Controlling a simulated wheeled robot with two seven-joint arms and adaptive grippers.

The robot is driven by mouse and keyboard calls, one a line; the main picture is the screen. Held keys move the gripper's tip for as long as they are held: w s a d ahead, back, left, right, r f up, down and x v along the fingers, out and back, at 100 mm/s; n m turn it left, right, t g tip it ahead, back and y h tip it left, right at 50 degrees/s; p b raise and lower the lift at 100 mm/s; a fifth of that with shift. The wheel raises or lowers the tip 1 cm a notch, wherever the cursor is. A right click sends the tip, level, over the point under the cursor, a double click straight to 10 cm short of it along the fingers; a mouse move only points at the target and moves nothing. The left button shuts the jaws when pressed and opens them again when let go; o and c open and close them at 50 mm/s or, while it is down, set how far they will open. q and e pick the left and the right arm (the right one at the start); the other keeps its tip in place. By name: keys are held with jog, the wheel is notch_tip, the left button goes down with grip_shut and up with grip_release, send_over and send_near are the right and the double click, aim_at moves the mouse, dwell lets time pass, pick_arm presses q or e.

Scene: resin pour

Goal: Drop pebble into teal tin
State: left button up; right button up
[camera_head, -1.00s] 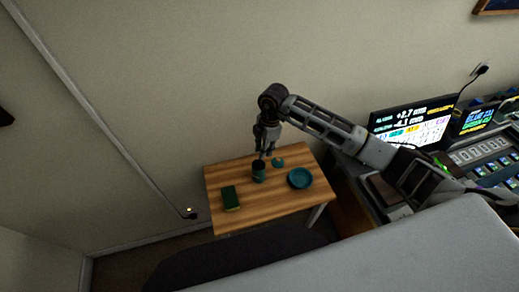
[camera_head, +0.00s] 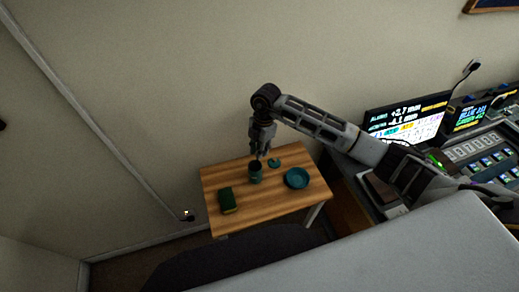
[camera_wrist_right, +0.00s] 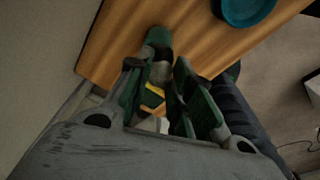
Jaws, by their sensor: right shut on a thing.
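The teal tin (camera_head: 256,176) stands upright on the wooden table, its dark opening facing up. My right gripper (camera_head: 259,156) points down just above the tin, its fingertips close over the opening. In the right wrist view my right gripper (camera_wrist_right: 158,71) is shut on a small grey thing, apparently the pebble (camera_wrist_right: 158,73). The pebble is too small to make out in the head view. A rounded teal-green thing shows just beyond the fingertips; I cannot tell whether it is the tin. My left gripper is not in view.
On the wooden table (camera_head: 277,205) a teal dish (camera_head: 297,178) lies right of the tin and a small teal piece (camera_head: 274,163) behind it. A console with screens (camera_head: 408,122) stands at right.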

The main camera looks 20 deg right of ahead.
jog(key=shift+f, duration=0.15)
jog(key=shift+f+b, duration=2.15)
jog(key=shift+f, duration=0.7)
jog(key=o, duration=0.9)
